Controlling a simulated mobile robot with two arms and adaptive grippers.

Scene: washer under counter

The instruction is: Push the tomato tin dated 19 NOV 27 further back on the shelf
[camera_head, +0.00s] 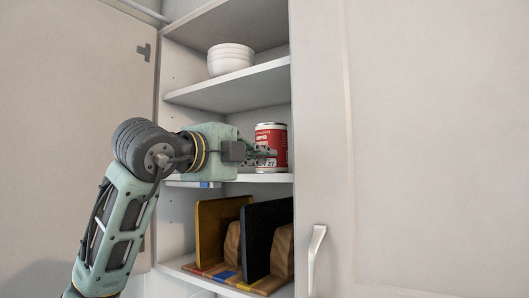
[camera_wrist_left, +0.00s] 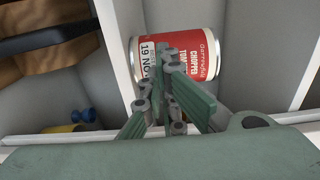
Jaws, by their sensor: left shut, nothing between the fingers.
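The red tomato tin (camera_head: 272,140) stands on the middle shelf (camera_head: 262,178) of the open cabinet, near its right side. In the left wrist view the tin (camera_wrist_left: 205,75) shows a red label with "chopped tomatoes" wording and a white date patch that reads "19 NO", the rest hidden by my fingers. My left gripper (camera_head: 268,157) is shut and empty, with its fingertips right at the front of the tin. In the left wrist view the left gripper (camera_wrist_left: 160,70) overlaps the label; I cannot tell whether it touches. My right gripper is not in view.
White bowls (camera_head: 231,59) stand on the shelf above. Below, a yellow board (camera_head: 212,225) and a dark board (camera_head: 265,235) stand in a wooden rack. The right cabinet door (camera_head: 420,130) with its handle (camera_head: 316,250) stands close right of the tin.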

